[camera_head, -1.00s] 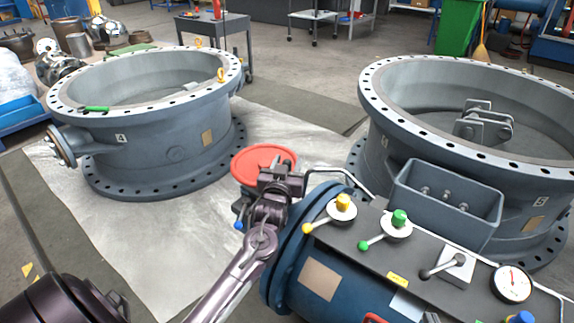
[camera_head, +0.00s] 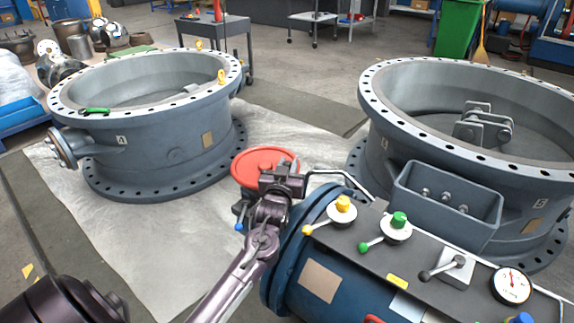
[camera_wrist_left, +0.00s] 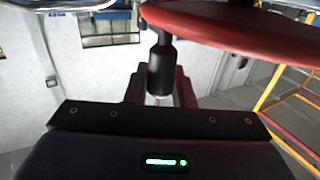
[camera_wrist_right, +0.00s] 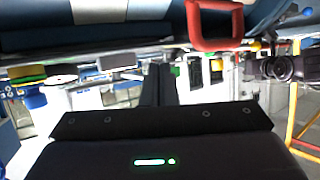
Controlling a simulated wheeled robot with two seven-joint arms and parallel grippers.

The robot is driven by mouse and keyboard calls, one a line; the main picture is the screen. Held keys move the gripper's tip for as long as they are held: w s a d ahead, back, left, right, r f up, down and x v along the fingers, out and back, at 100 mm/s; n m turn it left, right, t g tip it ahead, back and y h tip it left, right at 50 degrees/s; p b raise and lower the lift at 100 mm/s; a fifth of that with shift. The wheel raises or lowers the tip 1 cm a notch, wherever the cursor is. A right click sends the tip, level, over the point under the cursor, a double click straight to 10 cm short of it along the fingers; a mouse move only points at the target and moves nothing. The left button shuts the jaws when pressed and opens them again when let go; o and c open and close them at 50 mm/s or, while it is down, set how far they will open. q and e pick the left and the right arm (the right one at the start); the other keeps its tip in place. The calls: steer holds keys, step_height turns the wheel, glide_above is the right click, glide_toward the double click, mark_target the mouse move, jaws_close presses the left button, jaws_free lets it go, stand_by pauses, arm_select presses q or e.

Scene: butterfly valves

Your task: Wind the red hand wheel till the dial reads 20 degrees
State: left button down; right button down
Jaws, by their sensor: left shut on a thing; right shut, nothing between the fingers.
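The red hand wheel (camera_head: 254,161) lies nearly flat beside the blue flanged cylinder's end, partly hidden by my left gripper (camera_head: 281,182). In the left wrist view the wheel's red rim (camera_wrist_left: 240,28) passes above the fingers. My left gripper (camera_wrist_left: 161,98) is shut on the dark handle (camera_wrist_left: 161,64) hanging under the rim. The round white dial (camera_head: 512,285) is at the lower right of the head view, with its needle about upright; its figures are too small to read. My right gripper (camera_wrist_right: 159,88) is shut and empty in the right wrist view and out of the head view.
The blue cylinder (camera_head: 321,281) carries a panel with yellow, green and grey levers. Two large grey valve bodies (camera_head: 170,130) (camera_head: 425,135) stand behind. A red bracket-like handle (camera_wrist_right: 214,42) is above my right fingers. Pale sheeting (camera_head: 140,235) lies clear on the floor at left.

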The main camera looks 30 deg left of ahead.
arm_select(q)
steer(key=shift+w+d+p, duration=0.1)
steer(key=shift+w+p, duration=0.2)
steer(key=shift+w, duration=0.3)
arm_select(e)
steer(key=s+f+g, duration=0.3)
steer(key=f, duration=0.2)
steer(key=shift+s+d+f+h, duration=0.25)
steer(key=shift+s+d+h, duration=0.1)
steer(key=shift+d+h, duration=0.05)
arm_select(q)
steer(key=c, duration=1.3)
jaws_free()
steer(key=shift+o, duration=0.2)
